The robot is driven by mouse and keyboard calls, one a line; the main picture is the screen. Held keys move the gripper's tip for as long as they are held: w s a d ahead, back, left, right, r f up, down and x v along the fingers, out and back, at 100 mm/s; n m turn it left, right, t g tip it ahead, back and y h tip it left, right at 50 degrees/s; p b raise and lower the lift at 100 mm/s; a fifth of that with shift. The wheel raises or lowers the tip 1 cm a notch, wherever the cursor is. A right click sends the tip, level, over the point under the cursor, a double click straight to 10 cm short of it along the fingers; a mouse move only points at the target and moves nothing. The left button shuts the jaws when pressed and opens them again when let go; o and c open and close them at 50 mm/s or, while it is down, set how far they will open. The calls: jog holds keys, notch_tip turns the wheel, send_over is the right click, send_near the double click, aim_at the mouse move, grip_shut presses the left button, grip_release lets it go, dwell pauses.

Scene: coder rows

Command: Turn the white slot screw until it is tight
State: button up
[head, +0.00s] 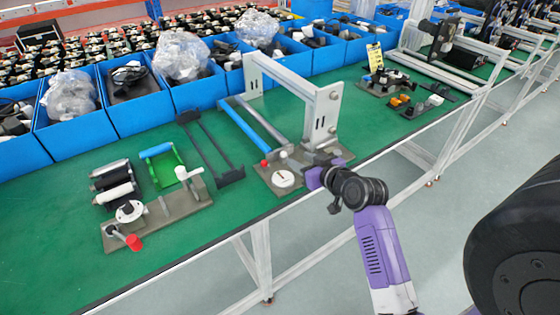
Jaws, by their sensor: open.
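A white round disc with a dark slot line, which looks like the slot screw (284,179), sits on a grey-brown plate at the table's front edge. How tight it is cannot be told. My gripper (306,163) is just right of and behind the disc, low over the same plate, and apart from it as far as I can tell. It is open, with nothing seen between its fingers. My purple arm reaches it from the lower right, and its wrist hides part of the plate's front right.
A grey upright frame (326,115) stands behind my gripper, and a small red knob (264,163) is left of it. A board with a red knob (133,242) and white parts lies further left. Blue bins (128,122) line the back. Green tabletop is free at the front left.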

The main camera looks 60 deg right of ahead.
aim_at(284, 153)
jog(key=shift+w+a+f, duration=0.1)
jog(key=shift+w+f, duration=0.1)
jog(key=x, duration=0.7)
jog(key=shift+w+p, duration=0.15)
jog(key=shift+p, duration=0.2)
grip_shut()
